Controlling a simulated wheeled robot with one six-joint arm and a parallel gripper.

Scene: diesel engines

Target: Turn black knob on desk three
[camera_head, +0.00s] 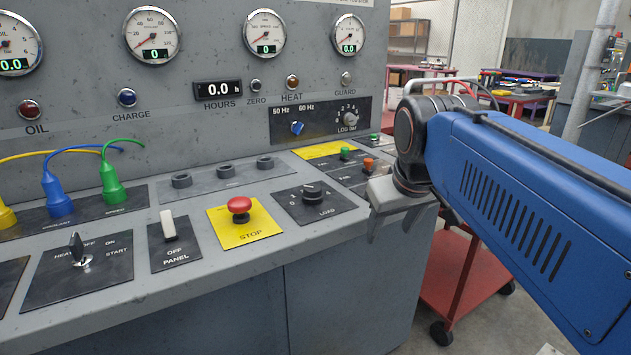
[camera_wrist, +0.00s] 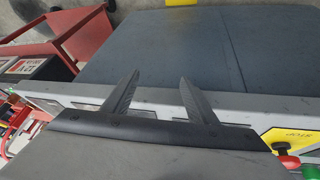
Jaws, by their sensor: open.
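A black knob (camera_head: 312,190) sits on a dark plate marked LOAD on the sloped top of the grey control desk (camera_head: 250,262), right of the red stop button. The black knob cannot be made out in the wrist view.
The red stop button (camera_head: 239,206) on a yellow plate is left of the knob. A white panel switch (camera_head: 167,224) and a key switch (camera_head: 78,248) lie farther left. Small green and orange buttons (camera_head: 368,164) sit behind my gripper. A red cart (camera_head: 465,270) stands right of the desk.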

